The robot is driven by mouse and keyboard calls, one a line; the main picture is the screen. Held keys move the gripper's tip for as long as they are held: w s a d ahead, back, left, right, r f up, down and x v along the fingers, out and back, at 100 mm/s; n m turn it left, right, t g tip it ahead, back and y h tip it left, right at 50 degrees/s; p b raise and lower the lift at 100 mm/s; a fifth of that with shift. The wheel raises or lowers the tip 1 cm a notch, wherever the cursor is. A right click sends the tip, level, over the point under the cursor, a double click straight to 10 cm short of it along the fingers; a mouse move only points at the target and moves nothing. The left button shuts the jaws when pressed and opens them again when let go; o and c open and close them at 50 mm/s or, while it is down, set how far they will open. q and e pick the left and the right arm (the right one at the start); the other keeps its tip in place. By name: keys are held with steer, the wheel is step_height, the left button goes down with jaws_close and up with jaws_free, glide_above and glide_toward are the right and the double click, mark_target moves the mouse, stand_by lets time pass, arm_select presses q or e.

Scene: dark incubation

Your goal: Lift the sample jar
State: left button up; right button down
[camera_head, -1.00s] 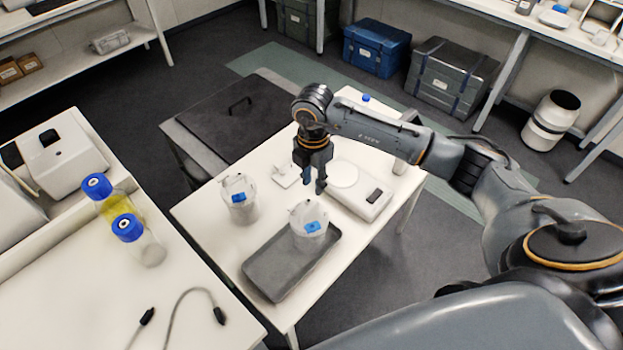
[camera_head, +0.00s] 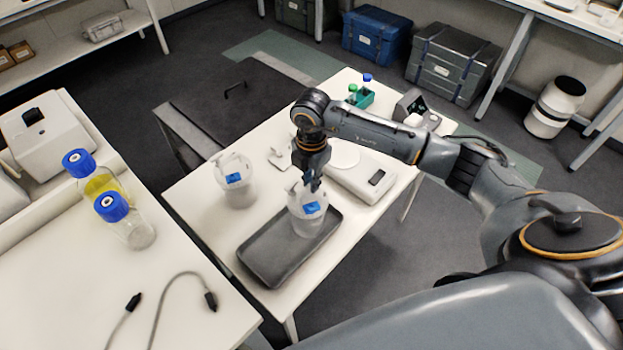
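Two similar clear jars with blue labels stand on the white table. One sample jar (camera_head: 309,220) is upright at the far right end of a dark grey tray (camera_head: 262,258). The other jar (camera_head: 238,187) stands on the bare tabletop, left of and behind the tray. My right gripper (camera_head: 312,184) points down at the top of the jar on the tray, its fingers at or just above the lid. The fingers overlap the lid in this view, so I cannot tell whether they touch it or have closed. My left gripper is not in view.
A white scale (camera_head: 367,180) stands right of the gripper, with a green rack (camera_head: 364,97) of small bottles behind it. Blue-capped bottles (camera_head: 134,230) and cables (camera_head: 170,291) are on the left bench. The table's front right edge lies close to the tray.

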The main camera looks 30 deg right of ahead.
step_height(320, 180, up, 6)
steer(key=p, duration=0.4)
steer(key=shift+r, duration=0.1)
stand_by(0.5)
